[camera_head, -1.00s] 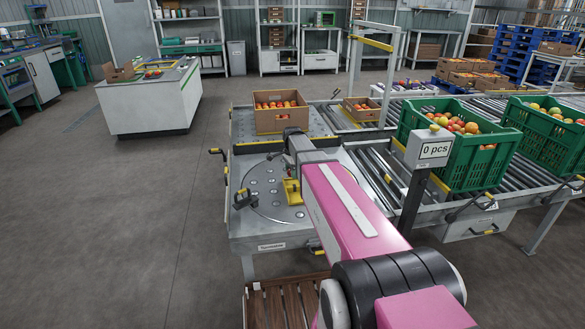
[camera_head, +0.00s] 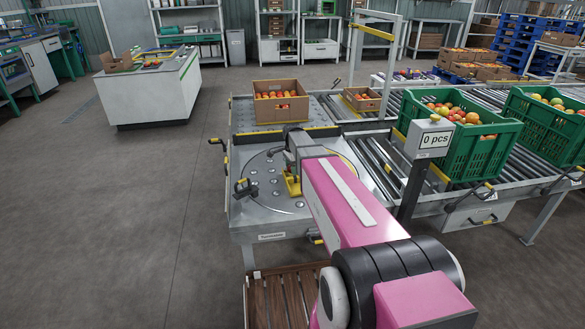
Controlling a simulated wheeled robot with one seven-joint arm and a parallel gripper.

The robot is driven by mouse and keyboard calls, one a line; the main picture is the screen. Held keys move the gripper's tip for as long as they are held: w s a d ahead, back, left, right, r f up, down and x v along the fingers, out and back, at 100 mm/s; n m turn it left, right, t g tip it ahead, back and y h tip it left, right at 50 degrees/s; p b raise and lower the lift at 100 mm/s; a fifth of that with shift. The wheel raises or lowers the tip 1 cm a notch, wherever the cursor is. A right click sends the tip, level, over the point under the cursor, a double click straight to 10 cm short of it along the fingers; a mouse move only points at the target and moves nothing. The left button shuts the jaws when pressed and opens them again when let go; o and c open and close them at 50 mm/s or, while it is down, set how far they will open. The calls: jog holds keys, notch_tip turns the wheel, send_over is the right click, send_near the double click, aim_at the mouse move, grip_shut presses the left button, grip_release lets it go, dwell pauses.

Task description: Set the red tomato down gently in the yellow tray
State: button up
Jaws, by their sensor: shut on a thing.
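My gripper (camera_head: 292,184) hangs at the end of my pink arm, over the round plate of the metal turntable (camera_head: 262,228). A yellow part shows below the grey wrist. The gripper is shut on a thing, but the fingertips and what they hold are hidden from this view. I cannot make out the red tomato apart from the fruit in the boxes and crates. I cannot pick out the yellow tray for certain; a small yellow edge shows on the white bench (camera_head: 150,103) at the back left, well away from my gripper.
A cardboard box (camera_head: 282,115) of tomatoes stands behind the turntable, with a smaller box (camera_head: 350,103) to its right. Green crates (camera_head: 480,160) of tomatoes stand on rollers at the right, behind a "0 pcs" display (camera_head: 435,140). The floor at left is open.

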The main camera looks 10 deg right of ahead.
jog(key=shift+f, duration=0.6)
dwell(0.4)
jog(key=o, duration=0.8)
jog(key=c, duration=0.3)
jog(key=shift+c, duration=0.2)
jog(key=shift+r, duration=0.1)
jog(key=shift+r, duration=3.45)
